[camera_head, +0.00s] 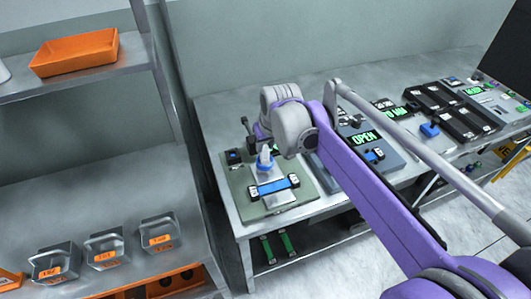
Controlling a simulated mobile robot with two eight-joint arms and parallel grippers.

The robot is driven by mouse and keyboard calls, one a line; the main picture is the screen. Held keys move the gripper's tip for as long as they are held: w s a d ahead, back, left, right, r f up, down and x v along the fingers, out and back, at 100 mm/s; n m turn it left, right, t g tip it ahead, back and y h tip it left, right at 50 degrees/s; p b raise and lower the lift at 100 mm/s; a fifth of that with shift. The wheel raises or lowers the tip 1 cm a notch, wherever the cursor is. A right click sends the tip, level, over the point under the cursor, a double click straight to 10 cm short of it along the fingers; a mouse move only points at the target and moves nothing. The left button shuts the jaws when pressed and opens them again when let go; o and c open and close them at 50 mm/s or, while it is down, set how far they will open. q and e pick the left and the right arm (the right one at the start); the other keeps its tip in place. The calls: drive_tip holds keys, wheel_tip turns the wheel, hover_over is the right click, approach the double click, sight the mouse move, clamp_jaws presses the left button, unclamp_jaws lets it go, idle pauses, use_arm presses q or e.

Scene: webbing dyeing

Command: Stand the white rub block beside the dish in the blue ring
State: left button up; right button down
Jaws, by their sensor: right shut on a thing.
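My right gripper (258,140) reaches in from the right over the grey-green board (238,203) on the table. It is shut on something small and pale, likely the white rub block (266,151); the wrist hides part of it. A small blue piece (265,163), possibly the blue ring, shows right below the pale thing. I cannot tell whether the two touch. I cannot make out the dish clearly. My left gripper is not in view.
Devices with green displays (365,139) stand to the right. Bare tabletop (218,118) shows behind the board.

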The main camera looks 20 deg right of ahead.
sight(266, 151)
drive_tip(key=shift+f, duration=1.35)
drive_tip(key=shift+f, duration=0.2)
drive_tip(key=c, duration=0.7)
unclamp_jaws()
drive_tip(key=shift+o, duration=0.2)
drive_tip(key=shift+r, duration=0.1)
drive_tip(key=shift+r, duration=0.3)
drive_tip(key=v, duration=1.2)
drive_tip(key=s+a+f, duration=0.3)
drive_tip(key=s+f, duration=0.7)
drive_tip(key=s+a+f, duration=0.2)
drive_tip(key=s+f, duration=0.8)
drive_tip(key=shift+n+t, duration=0.3)
drive_tip(key=shift+t, duration=0.1)
drive_tip(key=shift+w+a+r+p, duration=0.1)
drive_tip(key=shift+w+r+p, duration=0.1)
drive_tip(key=shift+r+p, duration=0.55)
drive_tip(key=shift+w+d+r+p, duration=0.1)
drive_tip(key=shift+w+r+p, duration=0.1)
drive_tip(key=shift+r+p, duration=0.55)
drive_tip(key=shift+w+a+r+p, duration=0.1)
drive_tip(key=shift+w+r+p, duration=0.1)
drive_tip(key=shift+r+p, duration=0.55)
